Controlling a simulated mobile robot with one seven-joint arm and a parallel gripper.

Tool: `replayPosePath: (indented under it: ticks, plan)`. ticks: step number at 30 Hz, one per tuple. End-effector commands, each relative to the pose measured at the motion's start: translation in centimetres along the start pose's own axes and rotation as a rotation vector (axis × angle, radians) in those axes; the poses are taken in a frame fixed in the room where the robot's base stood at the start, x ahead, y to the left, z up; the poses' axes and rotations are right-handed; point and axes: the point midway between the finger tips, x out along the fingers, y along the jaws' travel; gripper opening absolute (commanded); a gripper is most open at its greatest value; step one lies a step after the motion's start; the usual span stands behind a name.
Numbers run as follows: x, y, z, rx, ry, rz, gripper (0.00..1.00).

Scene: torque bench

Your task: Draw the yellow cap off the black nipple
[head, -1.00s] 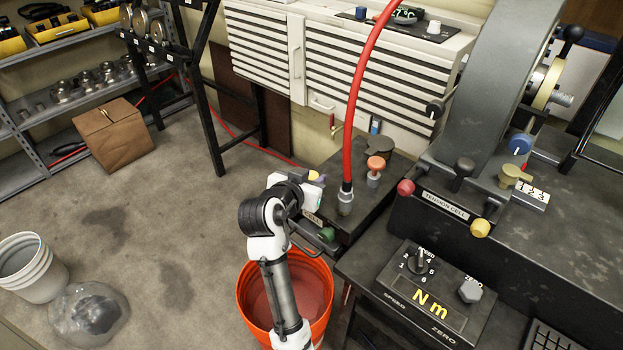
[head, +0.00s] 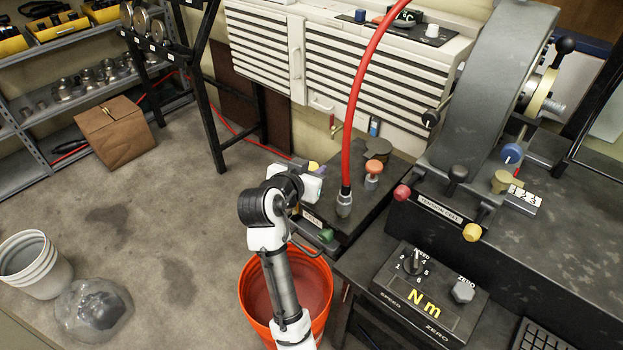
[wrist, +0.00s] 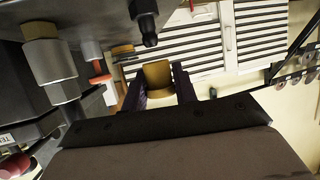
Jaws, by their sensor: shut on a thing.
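The yellow cap (wrist: 158,75) is between the two dark fingers of my gripper (wrist: 160,84), which is shut on it. In the wrist view, which looks upside down, the black nipple (wrist: 146,24) points down from the top. Its tip is bare, and a small gap shows between it and the cap. In the head view, the cap (head: 314,166) shows as a small yellow patch at my gripper (head: 313,181), above the dark bench block. The nipple is hidden there behind my gripper and wrist.
A red hose on a metal fitting (head: 344,203) rises just right of my gripper. An orange knob (head: 373,168) and a green knob (head: 325,235) are close by. An orange bucket (head: 323,300) stands below my arm.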

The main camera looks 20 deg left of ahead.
Motion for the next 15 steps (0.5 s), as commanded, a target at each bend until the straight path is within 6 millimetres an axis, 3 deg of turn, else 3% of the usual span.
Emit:
replayPosePath:
  ticks: [15]
  plan:
    - [-0.8,0.0,-1.9,0.0,0.0,0.0,0.0]
